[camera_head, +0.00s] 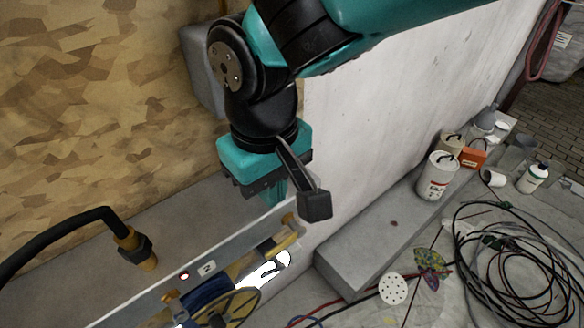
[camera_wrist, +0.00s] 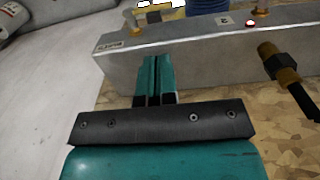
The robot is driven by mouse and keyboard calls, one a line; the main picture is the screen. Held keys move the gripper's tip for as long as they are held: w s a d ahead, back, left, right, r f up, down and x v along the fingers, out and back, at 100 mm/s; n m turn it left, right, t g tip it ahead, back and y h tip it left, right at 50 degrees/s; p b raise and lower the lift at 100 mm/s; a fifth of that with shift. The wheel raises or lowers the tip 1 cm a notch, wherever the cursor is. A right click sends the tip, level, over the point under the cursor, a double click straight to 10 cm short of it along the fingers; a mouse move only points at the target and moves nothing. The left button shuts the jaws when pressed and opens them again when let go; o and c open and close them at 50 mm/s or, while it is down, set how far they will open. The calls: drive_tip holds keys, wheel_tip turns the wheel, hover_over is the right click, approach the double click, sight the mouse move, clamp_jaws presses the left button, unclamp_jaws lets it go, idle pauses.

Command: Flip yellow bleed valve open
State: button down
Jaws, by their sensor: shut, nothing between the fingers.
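A yellow valve part (camera_head: 280,245), likely the bleed valve, sits on the side of a grey metal manifold bar (camera_head: 150,302) near its right end. In the wrist view, fittings at the bar's far edge, one with a grey stem (camera_wrist: 131,20), show only partly; I cannot tell which is the bleed valve's lever. My gripper (camera_wrist: 155,62) is shut and empty, its teal fingers pointing at the bar near its labelled end. Whether the fingertips touch the bar is unclear. In the head view my gripper (camera_head: 273,192) hangs over the bar's right end and hides part of it.
A yellow handwheel (camera_head: 232,308) and blue fitting (camera_head: 203,293) lie below the bar. A black hose with a brass connector (camera_head: 140,252) rises at left. A white wall (camera_head: 370,110) stands close on the right. Beyond are a grey block (camera_head: 390,235), canisters and coiled cables.

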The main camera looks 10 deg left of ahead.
sight(271, 252)
wheel_tip(271, 252, down, 14)
drive_tip(key=p, duration=0.3)
drive_tip(key=shift+f, duration=0.1)
idle(0.4)
drive_tip(key=f, duration=0.1)
drive_tip(key=b, duration=0.1)
drive_tip(key=f+b, duration=0.1)
drive_tip(key=shift+s+a+f, duration=0.25)
drive_tip(key=shift+s+f, duration=0.05)
drive_tip(key=shift+s, duration=0.05)
drive_tip(key=shift+r, duration=0.15)
drive_tip(key=shift+r+p, duration=0.3)
drive_tip(key=shift+r, duration=0.05)
drive_tip(key=s+a+r, duration=0.2)
drive_tip(key=r, duration=0.4)
drive_tip(key=s+a+r, duration=0.2)
drive_tip(key=r, duration=0.4)
drive_tip(key=shift+s, duration=0.3)
